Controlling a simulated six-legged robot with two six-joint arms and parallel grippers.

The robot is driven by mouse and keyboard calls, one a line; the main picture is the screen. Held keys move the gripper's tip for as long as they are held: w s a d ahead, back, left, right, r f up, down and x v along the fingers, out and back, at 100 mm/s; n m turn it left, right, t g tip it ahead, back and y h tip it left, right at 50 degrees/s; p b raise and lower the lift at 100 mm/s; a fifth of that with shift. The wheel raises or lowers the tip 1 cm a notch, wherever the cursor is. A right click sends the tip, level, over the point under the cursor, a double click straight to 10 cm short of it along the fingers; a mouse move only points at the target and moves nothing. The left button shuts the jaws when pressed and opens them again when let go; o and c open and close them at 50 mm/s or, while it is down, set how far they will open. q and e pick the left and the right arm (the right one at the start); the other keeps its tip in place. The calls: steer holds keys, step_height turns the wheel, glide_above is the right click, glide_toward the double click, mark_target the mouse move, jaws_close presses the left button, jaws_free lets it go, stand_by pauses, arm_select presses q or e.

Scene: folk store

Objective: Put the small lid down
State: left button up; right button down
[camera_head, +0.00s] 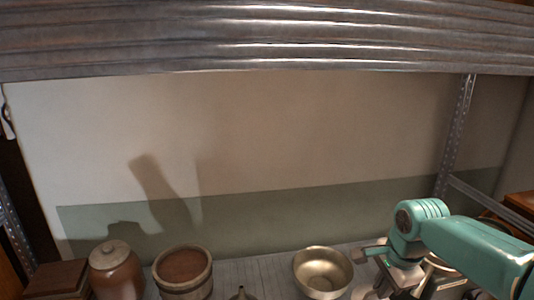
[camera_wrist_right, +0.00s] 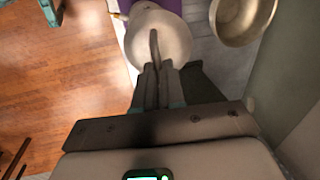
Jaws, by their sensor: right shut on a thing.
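A pale round lid (camera_wrist_right: 170,38) shows at the top of the right wrist view, with a thin upright ridge or handle at its middle. My right gripper (camera_wrist_right: 154,70) is shut on this handle, its two dark fingers close together. What lies directly under the lid is hidden. In the head view my teal right arm comes in from the right and bends down at the lower right. The lid cannot be made out clearly there.
A brass bowl (camera_head: 322,270) stands left of my right arm; it also shows in the right wrist view (camera_wrist_right: 240,20). Further left are a wooden tub (camera_head: 183,271), a brown lidded jar (camera_head: 115,272) and a dark box (camera_head: 56,281). A metal shelf (camera_head: 260,45) hangs above.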

steer(key=s+a+f+n+g+y, duration=0.1)
steer(key=s+a+f+n, duration=0.2)
steer(key=f+n, duration=0.3)
steer(key=s+a+f+n+g, duration=0.1)
steer(key=s+a+f+n, duration=0.2)
steer(key=f+n, duration=0.4)
steer(key=a+n, duration=0.1)
steer(key=n, duration=0.1)
steer(key=shift+n+y, duration=0.4)
